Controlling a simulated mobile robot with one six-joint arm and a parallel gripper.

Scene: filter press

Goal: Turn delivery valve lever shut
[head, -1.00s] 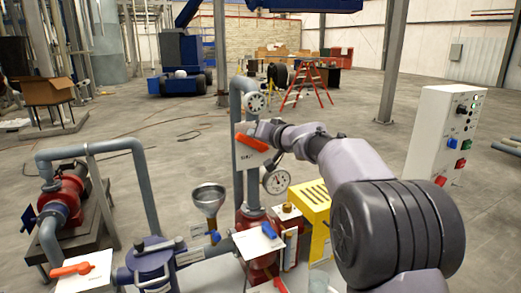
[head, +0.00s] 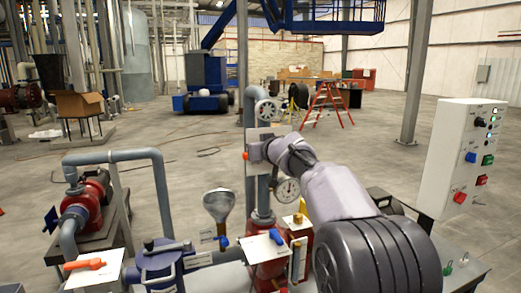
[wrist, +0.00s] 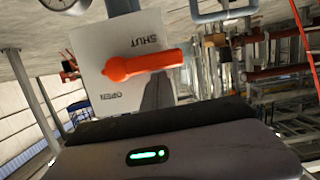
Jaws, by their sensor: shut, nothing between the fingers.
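The delivery valve lever (wrist: 142,65) is orange-red and stands in front of a white plate (wrist: 95,62) marked SHUT and OPEN. In the wrist view its rounded end is at the left and its arm points right, between the two words. In the head view only a small orange end of the lever (head: 246,156) shows; my gripper hides the rest. My gripper (head: 256,153) is shut and empty, close in front of the plate. In the wrist view its dark front edge (wrist: 155,120) lies below the lever; I cannot tell whether they touch.
A pressure gauge (head: 288,190) is just below my wrist. A control box (head: 465,155) stands right.

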